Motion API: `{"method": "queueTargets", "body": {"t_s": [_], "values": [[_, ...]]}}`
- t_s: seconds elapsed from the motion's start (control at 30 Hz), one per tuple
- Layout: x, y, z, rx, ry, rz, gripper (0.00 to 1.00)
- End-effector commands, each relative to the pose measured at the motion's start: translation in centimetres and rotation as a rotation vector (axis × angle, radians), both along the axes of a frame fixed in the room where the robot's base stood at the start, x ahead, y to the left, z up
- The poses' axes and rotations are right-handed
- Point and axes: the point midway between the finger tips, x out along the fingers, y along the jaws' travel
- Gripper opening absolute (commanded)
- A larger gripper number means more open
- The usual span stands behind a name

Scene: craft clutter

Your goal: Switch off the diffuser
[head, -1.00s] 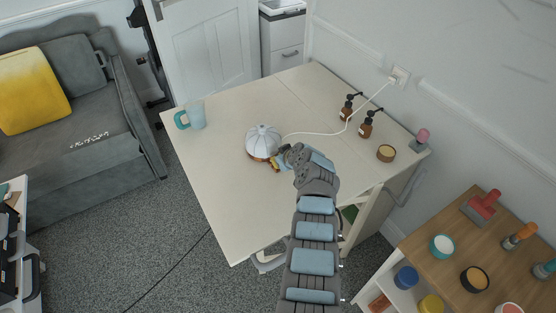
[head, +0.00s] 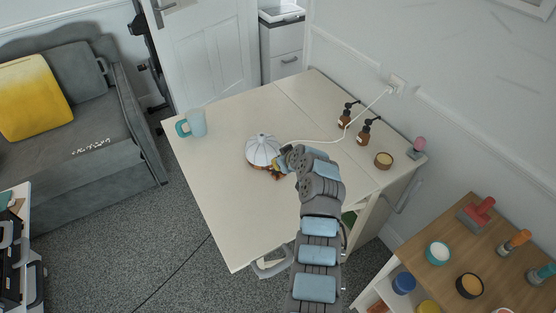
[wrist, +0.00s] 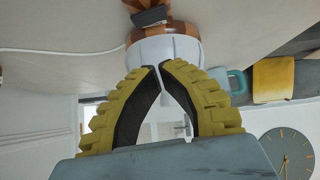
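The diffuser (head: 263,150) has a white ribbed dome on a wooden base and stands upright on the cream table (head: 225,205). A white cord runs from it to the wall. My gripper (head: 280,164) is at the right, near side of the diffuser, and my arm hides part of that area. In the wrist view the diffuser (wrist: 165,50) appears upside down, just beyond the fingertips. A dark grey block (wrist: 150,16) shows at its wooden base. The yellow fingers (wrist: 160,66) have their tips together with nothing between them. Whether they touch the diffuser is unclear.
A teal-handled mug (head: 194,123) stands at the table's left. Two brown pump bottles (head: 347,114) (head: 365,132), a round tin (head: 383,160) and a pink-topped stamp (head: 417,148) line the right side. The cord reaches a wall socket (head: 396,84). The table's near left is clear.

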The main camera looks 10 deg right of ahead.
Motion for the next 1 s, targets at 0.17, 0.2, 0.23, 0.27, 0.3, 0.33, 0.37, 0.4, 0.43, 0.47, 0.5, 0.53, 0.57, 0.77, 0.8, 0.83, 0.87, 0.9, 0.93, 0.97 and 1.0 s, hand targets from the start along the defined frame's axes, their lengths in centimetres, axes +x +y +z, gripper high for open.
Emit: {"method": "queueTargets", "body": {"t_s": [0.17, 0.2, 0.23, 0.27, 0.3, 0.33, 0.37, 0.4, 0.43, 0.47, 0.5, 0.53, 0.57, 0.77, 0.8, 0.83, 0.87, 0.9, 0.93, 0.97, 1.0], "values": [[-1.2, -0.2, 0.9, -0.001, 0.002, 0.001, 0.0], [-1.4, -0.3, 1.1, -0.002, 0.001, 0.0, 0.0], [-1.6, -0.4, 1.4, -0.002, 0.0, 0.0, 0.0], [-1.7, -0.4, 1.7, -0.002, -0.002, 0.0, 0.0], [-2.0, -0.5, 2.0, -0.003, -0.002, 0.001, 0.0], [-2.2, -0.5, 2.2, -0.002, -0.001, 0.001, 0.0], [-2.4, -0.6, 2.4, -0.002, 0.0, 0.0, 0.0], [-2.7, -0.7, 2.6, -0.002, 0.0, 0.0, 0.0], [-2.9, -0.7, 2.8, -0.002, 0.0, 0.001, 0.0], [-3.1, -0.7, 3.0, -0.003, -0.001, 0.0, 0.0], [-3.3, -0.8, 3.3, -0.003, -0.002, -0.001, 0.0], [-3.5, -0.8, 3.5, -0.003, -0.002, -0.001, 0.0], [-3.7, -0.8, 3.6, -0.003, -0.001, 0.0, 0.0], [-4.5, -1.0, 4.2, -0.001, 0.003, 0.001, 0.0], [-4.6, -1.0, 4.3, -0.001, 0.002, 0.001, 0.0], [-4.6, -1.0, 4.4, -0.001, 0.002, 0.001, 0.0], [-4.7, -1.0, 4.5, -0.001, 0.002, 0.001, 0.0], [-4.7, -1.0, 4.5, -0.001, 0.002, 0.001, 0.0], [-4.7, -1.0, 4.5, -0.001, 0.001, 0.001, 0.0], [-4.7, -1.0, 4.5, -0.001, 0.001, 0.001, 0.0], [-4.7, -1.0, 4.5, -0.001, 0.002, 0.001, 0.0]]}}
